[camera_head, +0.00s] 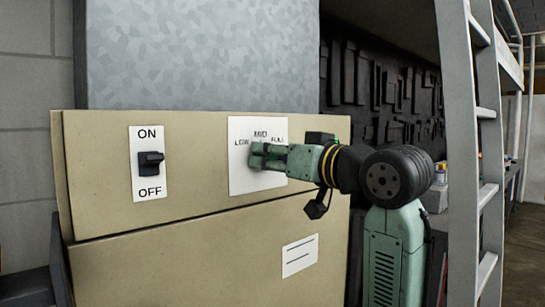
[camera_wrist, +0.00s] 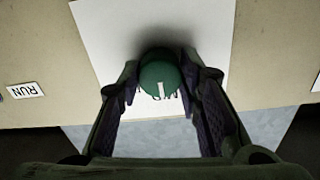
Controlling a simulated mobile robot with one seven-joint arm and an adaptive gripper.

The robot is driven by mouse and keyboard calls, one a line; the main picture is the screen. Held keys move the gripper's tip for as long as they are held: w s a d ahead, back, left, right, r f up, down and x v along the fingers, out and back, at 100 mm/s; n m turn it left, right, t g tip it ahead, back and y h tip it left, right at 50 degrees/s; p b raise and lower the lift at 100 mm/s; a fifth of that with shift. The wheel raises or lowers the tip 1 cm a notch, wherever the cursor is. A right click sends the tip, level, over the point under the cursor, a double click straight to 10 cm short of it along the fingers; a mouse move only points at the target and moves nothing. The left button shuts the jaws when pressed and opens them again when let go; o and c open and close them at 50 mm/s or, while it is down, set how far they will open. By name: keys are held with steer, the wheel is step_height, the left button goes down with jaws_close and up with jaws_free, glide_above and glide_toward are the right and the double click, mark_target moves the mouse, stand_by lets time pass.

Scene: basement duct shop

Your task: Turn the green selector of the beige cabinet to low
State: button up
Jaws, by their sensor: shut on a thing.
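The beige cabinet (camera_head: 190,262) stands in front, with a white plate (camera_head: 240,183) marked LOW, MID and FULL on its upper panel. The green selector (camera_wrist: 159,72) is a round knob with a white pointer mark, seen on the same plate in the wrist view. The mark runs toward the partly covered lettering below the knob. My gripper (camera_head: 258,154) is at the plate, and its fingers (camera_wrist: 160,85) are shut on the knob from both sides. In the head view my fingers hide most of the knob, so its pointer does not show there.
A black toggle switch (camera_head: 151,163) on an ON/OFF plate sits left of the selector. A small label (camera_head: 300,256) is lower on the cabinet. A RUN label (camera_wrist: 25,90) shows in the wrist view. A grey ladder (camera_head: 474,150) stands at the right. A grey duct (camera_head: 200,55) rises behind.

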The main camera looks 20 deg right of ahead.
steer(key=n+b, duration=0.1)
steer(key=n, duration=0.4)
steer(key=shift+n, duration=0.3)
steer(key=n+b, duration=0.1)
steer(key=n, duration=0.5)
steer(key=shift+n+b, duration=0.3)
stand_by(0.3)
steer(key=o, duration=1.2)
steer(key=v, duration=1.2)
steer(key=shift+f, duration=0.15)
